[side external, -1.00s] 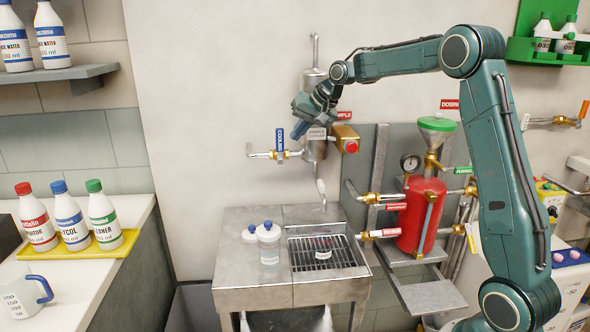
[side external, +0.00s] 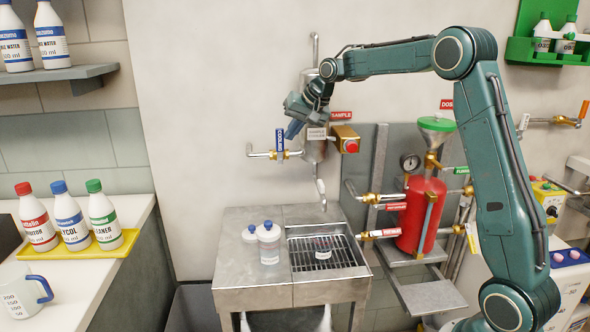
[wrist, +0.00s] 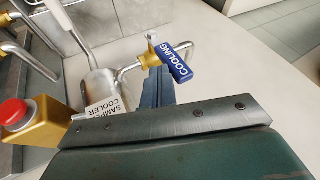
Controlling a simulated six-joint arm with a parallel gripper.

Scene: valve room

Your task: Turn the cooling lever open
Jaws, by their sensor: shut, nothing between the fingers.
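The blue cooling lever (side external: 280,140) stands upright on a brass valve in the pipe on the wall, across the line of the pipe. In the wrist view the lever (wrist: 174,62) shows its COOLING lettering, just beyond my fingers. My gripper (side external: 291,132) is shut and empty, pointing down and left, close to the right side of the lever. In the wrist view the blue-grey fingers (wrist: 158,88) end near the lever and partly overlap it in the picture. I cannot tell whether they touch it.
The steel sample cooler (side external: 313,150) hangs right of the lever. A brass block with a red button (side external: 350,146) is farther right. The wall left of the lever is clear.

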